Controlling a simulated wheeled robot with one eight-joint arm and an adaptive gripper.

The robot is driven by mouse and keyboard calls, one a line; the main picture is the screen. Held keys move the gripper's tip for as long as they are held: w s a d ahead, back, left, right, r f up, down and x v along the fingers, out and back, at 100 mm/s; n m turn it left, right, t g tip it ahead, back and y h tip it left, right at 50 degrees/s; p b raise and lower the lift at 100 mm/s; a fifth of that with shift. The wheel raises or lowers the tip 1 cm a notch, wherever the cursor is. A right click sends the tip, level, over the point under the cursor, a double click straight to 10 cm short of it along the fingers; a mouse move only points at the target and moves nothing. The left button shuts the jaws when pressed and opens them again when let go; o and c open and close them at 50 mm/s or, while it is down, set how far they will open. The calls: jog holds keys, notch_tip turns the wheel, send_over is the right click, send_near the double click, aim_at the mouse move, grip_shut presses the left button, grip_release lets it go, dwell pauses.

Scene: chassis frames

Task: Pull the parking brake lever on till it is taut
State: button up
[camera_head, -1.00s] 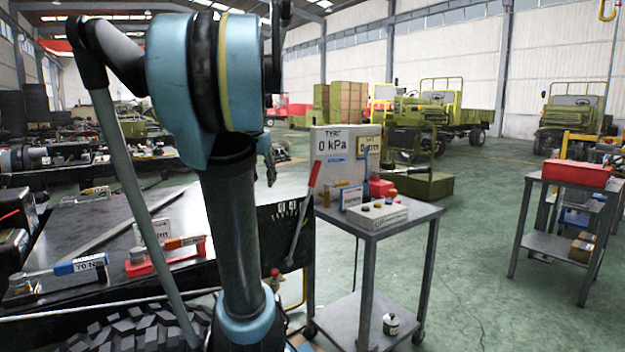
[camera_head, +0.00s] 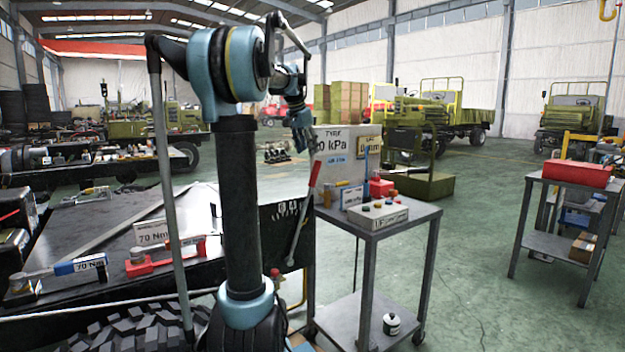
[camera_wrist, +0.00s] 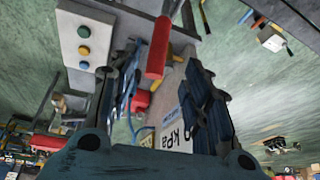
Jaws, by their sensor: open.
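The parking brake lever (camera_head: 298,228) has a red grip (camera_head: 315,172) on a grey shaft and stands tilted, its top to the right, beside the dark chassis side. My gripper (camera_head: 303,142) is just above and left of the grip in the head view. In the wrist view my gripper (camera_wrist: 163,58) is open, with its two dark fingers apart. There the red grip (camera_wrist: 158,48) shows between the fingertips in the picture. I cannot tell how far beyond them it is, and no contact shows.
A grey cart (camera_head: 400,216) stands right of the lever with a "0 kPa" display box (camera_head: 333,148) and a button box (camera_head: 377,216). A workbench with torque wrenches (camera_head: 75,266) is at left. A second cart with a red box (camera_head: 577,173) is at far right. Open floor lies between the carts.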

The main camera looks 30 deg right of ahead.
aim_at(313, 170)
jog(key=x, duration=1.3)
jog(key=shift+d+f, duration=0.1)
jog(key=shift+f, duration=0.2)
jog(key=shift+c, duration=0.6)
grip_shut()
